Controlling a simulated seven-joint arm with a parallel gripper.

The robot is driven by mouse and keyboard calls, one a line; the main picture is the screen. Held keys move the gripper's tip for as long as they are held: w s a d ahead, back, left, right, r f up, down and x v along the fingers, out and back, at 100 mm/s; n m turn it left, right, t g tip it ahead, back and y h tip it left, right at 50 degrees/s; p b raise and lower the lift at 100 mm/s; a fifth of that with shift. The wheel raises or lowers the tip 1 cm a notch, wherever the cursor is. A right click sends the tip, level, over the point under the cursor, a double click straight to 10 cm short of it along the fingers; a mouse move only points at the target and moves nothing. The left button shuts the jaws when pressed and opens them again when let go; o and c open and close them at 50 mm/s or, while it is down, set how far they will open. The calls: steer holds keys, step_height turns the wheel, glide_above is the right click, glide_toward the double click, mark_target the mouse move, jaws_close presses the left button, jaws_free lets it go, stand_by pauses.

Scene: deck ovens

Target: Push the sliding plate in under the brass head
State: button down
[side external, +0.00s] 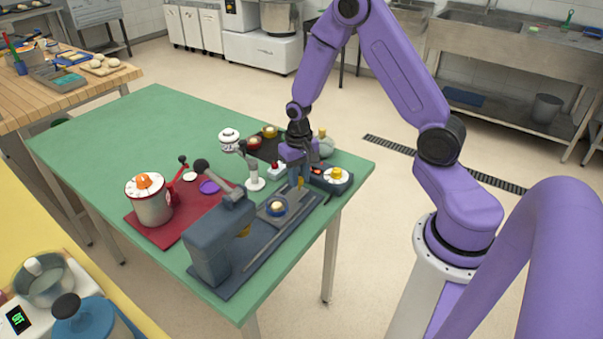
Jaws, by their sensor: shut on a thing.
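The dark sliding plate (266,217) lies on the rail of a blue-grey press (210,245) on the green table. A blue ring with a pale round piece (277,207) sits on the plate. The brass head (243,231) shows partly beneath the press's upper arm, with the plate to its right and farther back, apart from it. My gripper (298,180) points down at the plate's far end, shut on what looks like its upright handle. The fingertips are small and partly hidden, so the exact grip is hard to see.
A white stand (254,176), a dark tray (264,147) with small pots and a device with a yellow knob (337,175) crowd my gripper. The table's left part (110,140) is clear.

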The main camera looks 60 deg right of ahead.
glide_above(269, 219)
steer(key=shift+a, duration=0.1)
stand_by(0.3)
steer(key=c, duration=1)
jaws_free()
steer(key=shift+o, duration=0.6)
steer(key=shift+r, duration=0.25)
step_height(269, 219, up, 17)
